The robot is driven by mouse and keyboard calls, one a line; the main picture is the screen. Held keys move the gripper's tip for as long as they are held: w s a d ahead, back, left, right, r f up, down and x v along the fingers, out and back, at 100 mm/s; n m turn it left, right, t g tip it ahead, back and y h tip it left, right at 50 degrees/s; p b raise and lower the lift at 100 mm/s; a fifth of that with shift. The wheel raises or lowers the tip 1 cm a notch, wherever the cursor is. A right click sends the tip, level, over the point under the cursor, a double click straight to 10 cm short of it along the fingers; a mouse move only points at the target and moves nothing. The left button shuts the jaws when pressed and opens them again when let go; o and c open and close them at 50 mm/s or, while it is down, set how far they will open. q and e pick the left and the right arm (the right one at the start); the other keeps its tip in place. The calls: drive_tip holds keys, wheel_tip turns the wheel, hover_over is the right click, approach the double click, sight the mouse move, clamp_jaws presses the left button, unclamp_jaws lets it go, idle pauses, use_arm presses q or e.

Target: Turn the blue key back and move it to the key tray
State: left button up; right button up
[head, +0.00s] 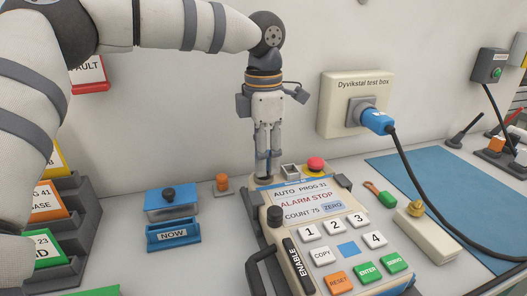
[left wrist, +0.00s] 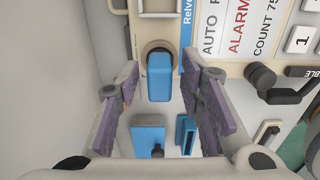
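The blue key (left wrist: 158,77) sits in a dark round switch on the panel edge in the left wrist view. In the head view only a bit of blue shows between my fingertips. My left gripper (head: 267,152) points down over the back left of the control panel (head: 283,232). Its two fingers stand apart on either side of the key, with gaps on both sides in the left wrist view. I cannot tell which container is the key tray; a blue tray labelled NOW (head: 173,235) lies left of the panel. My right gripper is out of view.
A blue box with a black knob (head: 170,204) stands behind the NOW tray. An orange knob (head: 222,182) and a red button (head: 315,165) are near the gripper. A black cable (head: 420,180) runs from the test box (head: 345,90). Stepped card holders (head: 85,215) stand at left.

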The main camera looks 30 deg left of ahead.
use_arm(q)
clamp_jaws()
drive_tip(key=n+p, duration=0.1)
drive_tip(key=r+n, duration=0.1)
drive_tip(key=n, duration=0.1)
drive_tip(key=shift+s+r+p, duration=0.1)
drive_tip(key=shift+s+p, duration=0.1)
drive_tip(key=shift+p, duration=0.2)
drive_tip(key=shift+w+f+n, duration=0.25)
drive_tip(key=shift+f+n, duration=0.3)
drive_tip(key=shift+n, duration=0.45)
drive_tip(key=shift+f+n, duration=0.1)
drive_tip(key=shift+n, duration=0.2)
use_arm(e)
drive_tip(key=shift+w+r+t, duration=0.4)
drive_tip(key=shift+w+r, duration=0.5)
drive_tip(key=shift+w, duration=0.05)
use_arm(q)
drive_tip(key=n, duration=0.4)
drive_tip(key=shift+s, duration=0.1)
drive_tip(key=shift+f, duration=0.1)
drive_tip(key=shift+r, duration=0.2)
drive_tip(key=shift+r, duration=2.55)
